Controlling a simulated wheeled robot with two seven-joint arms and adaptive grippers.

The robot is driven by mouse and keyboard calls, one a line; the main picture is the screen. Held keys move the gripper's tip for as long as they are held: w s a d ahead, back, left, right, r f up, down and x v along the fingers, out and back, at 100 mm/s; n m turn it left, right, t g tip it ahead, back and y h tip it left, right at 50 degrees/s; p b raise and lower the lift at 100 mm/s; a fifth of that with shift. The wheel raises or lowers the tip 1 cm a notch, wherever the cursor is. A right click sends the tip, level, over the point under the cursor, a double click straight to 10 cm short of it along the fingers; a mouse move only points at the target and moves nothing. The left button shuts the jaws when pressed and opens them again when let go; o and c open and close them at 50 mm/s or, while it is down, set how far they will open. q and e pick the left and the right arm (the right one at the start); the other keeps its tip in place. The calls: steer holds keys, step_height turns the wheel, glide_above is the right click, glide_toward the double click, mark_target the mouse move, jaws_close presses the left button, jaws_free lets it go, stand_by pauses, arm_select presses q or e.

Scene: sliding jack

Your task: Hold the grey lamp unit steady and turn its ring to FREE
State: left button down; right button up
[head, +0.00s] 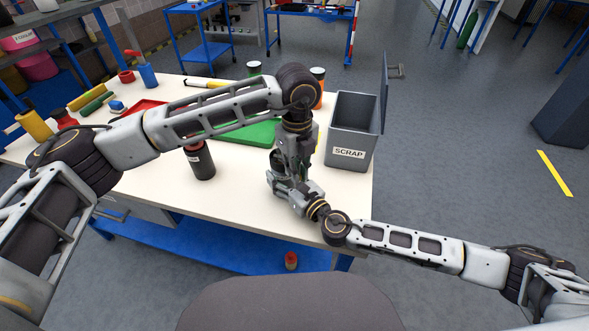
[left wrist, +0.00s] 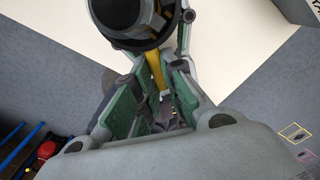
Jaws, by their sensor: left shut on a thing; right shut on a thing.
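My two grippers meet close together over the front right part of the table, and they hide most of the grey lamp unit in the head view. In the left wrist view, a dark round part of the lamp unit (left wrist: 130,14) with a grey rim shows at the top. A yellow strip (left wrist: 155,70) runs down from it between my left fingers. My left gripper (head: 289,158) reaches down from above and is shut on the unit. My right gripper (head: 281,184) comes in low from the right and is shut on it too. The ring's marking cannot be read.
A grey bin marked SCRAP (head: 350,152) with its lid open stands just right of my grippers. A dark bottle (head: 200,160) stands to the left. A green mat (head: 255,133) lies behind. The table (head: 225,198) is bare in front of the bottle.

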stand_by(0.3)
arm_select(q)
steer(key=c, duration=1.5)
jaws_free()
steer(key=shift+r, duration=6)
